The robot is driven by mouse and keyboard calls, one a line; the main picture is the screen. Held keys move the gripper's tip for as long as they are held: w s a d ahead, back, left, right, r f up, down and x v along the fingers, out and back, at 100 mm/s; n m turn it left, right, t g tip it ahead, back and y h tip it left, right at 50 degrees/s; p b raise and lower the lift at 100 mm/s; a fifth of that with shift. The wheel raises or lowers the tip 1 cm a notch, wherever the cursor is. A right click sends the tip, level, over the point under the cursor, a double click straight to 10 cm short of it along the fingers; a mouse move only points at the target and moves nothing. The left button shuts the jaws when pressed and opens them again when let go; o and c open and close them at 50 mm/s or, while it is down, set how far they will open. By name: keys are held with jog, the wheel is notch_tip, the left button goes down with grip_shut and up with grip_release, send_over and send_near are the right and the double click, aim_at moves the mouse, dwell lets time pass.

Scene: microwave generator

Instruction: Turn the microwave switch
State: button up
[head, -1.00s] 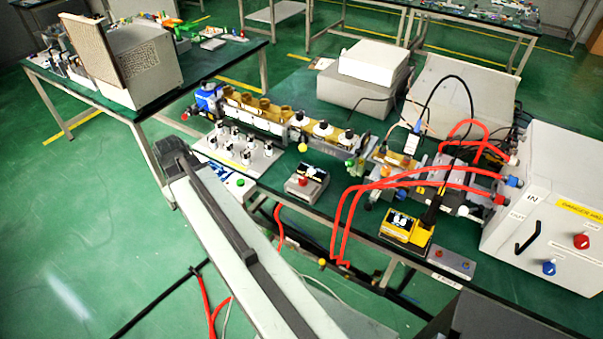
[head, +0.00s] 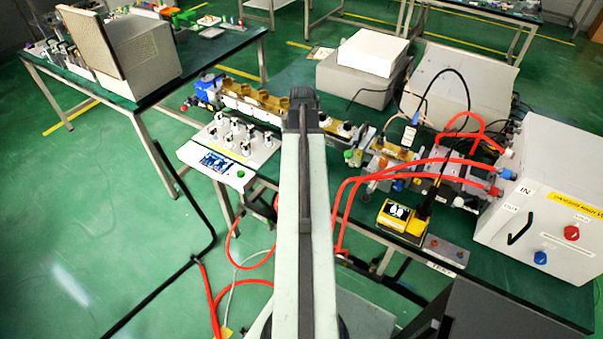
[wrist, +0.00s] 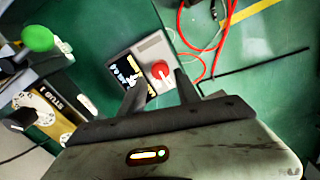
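A small grey box (wrist: 151,51) with a red knob (wrist: 161,69) and a dark display panel (wrist: 125,73) lies below my gripper in the wrist view. It looks like the microwave switch. My gripper (wrist: 160,79) is open, with its two dark fingers apart and the red knob showing between and beyond them. Whether the fingers touch the knob cannot be told. In the head view my arm covers the place of this box, and my fingers are not visible there.
A panel with several knobs (head: 240,138) stands left of my arm. A yellow meter (head: 403,218), red hoses (head: 400,172) and a large white cabinet (head: 545,215) are to the right. A green knob (wrist: 37,37) is near the gripper's left side in the wrist view.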

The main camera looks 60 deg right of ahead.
notch_tip(320, 180, down, 6)
jog(key=b, duration=0.4)
jog(key=shift+r, duration=0.4)
jog(key=shift+c, duration=0.3)
grip_shut()
jog(key=shift+a, duration=0.1)
